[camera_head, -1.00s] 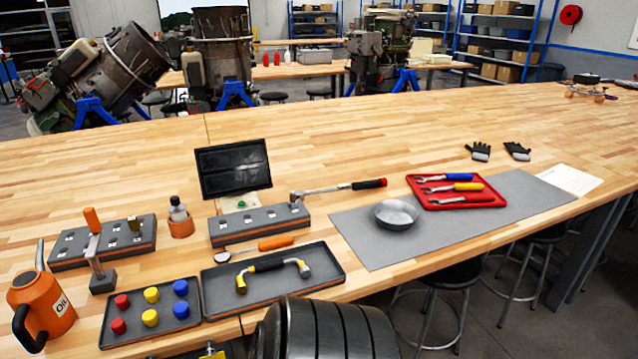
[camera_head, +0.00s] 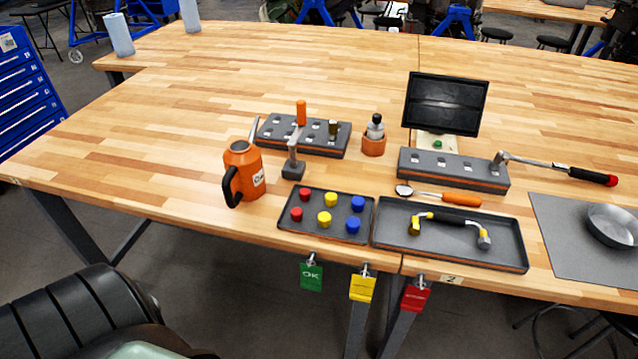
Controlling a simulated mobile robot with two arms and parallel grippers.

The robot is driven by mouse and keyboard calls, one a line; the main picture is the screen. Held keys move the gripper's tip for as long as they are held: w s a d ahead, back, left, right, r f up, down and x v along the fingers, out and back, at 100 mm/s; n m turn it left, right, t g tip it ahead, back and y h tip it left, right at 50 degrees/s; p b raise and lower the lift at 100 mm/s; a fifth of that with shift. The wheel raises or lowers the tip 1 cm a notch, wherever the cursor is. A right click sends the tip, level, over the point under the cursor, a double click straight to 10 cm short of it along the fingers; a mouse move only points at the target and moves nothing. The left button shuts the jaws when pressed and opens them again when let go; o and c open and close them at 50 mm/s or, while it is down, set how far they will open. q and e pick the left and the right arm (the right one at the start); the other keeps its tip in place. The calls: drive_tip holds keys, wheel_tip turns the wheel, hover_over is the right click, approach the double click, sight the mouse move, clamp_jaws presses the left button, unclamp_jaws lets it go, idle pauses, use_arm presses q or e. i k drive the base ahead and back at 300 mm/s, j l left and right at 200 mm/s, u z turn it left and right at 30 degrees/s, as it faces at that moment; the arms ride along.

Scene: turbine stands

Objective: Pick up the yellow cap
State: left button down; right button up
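Two yellow caps lie in the small dark tray (camera_head: 286,222) near the table's front edge. One yellow cap (camera_head: 331,199) is in the back row, and the other yellow cap (camera_head: 324,218) is in the front row. Red caps (camera_head: 304,194) are on their left and blue caps (camera_head: 358,203) on their right. All the caps are uncovered. No gripper is in view. A dark ribbed part at the lower left seems to be my own arm, well apart from the tray.
An orange oil can (camera_head: 243,172) stands just left of the cap tray. Green (camera_head: 311,276), yellow (camera_head: 362,288) and red tags (camera_head: 414,298) hang below the edge.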

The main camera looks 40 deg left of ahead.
sight(324, 218)
drive_tip(key=u, duration=1.1)
drive_tip(key=k+l+u, duration=0.1)
drive_tip(key=u, duration=0.15)
drive_tip(key=k+l, duration=0.05)
drive_tip(key=l, duration=0.05)
